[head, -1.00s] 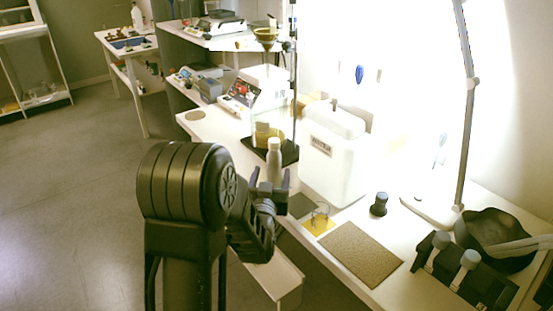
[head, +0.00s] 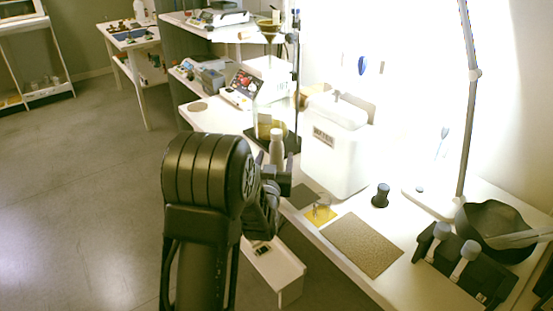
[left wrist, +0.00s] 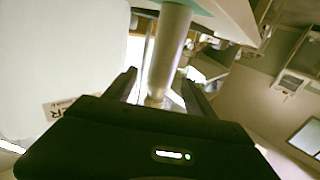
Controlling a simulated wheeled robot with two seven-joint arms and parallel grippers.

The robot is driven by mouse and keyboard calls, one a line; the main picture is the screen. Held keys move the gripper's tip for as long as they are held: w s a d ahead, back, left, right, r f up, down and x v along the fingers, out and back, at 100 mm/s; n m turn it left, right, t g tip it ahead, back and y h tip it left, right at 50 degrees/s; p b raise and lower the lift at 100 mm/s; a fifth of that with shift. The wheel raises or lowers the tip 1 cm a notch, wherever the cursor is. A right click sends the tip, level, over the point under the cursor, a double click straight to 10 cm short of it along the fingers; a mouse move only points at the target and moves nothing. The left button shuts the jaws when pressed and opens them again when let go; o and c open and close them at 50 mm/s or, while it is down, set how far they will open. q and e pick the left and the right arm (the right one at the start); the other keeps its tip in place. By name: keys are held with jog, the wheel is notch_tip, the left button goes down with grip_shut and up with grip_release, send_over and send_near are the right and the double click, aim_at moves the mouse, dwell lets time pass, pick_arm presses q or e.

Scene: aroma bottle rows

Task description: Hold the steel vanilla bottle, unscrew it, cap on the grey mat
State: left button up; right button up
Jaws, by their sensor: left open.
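A pale steel bottle (head: 277,150) stands upright on the white bench, in front of the white labelled box. My left gripper (head: 277,174) is at the bottle, with its arm partly in front of it. In the left wrist view the bottle (left wrist: 171,48) lies between the two spread fingers of my left gripper (left wrist: 162,88), with gaps on both sides. The bottle's lower part is hidden in the head view. A small dark grey mat (head: 304,195) lies on the bench right of the gripper. My right gripper is not in view.
A white labelled box (head: 336,150) stands close behind. A yellow square with a glass (head: 321,211), a larger brown mat (head: 362,245), a dark cylinder (head: 381,195), a black rack (head: 466,270) and a black bowl (head: 498,225) lie to the right. A funnel stand (head: 296,80) rises behind the bottle.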

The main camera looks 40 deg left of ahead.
aim_at(276, 155)
pick_arm(q)
jog(key=x, duration=0.4)
jog(key=shift+w+a, duration=0.15)
jog(key=shift+a, duration=0.05)
dwell(0.3)
grip_shut()
dwell(0.5)
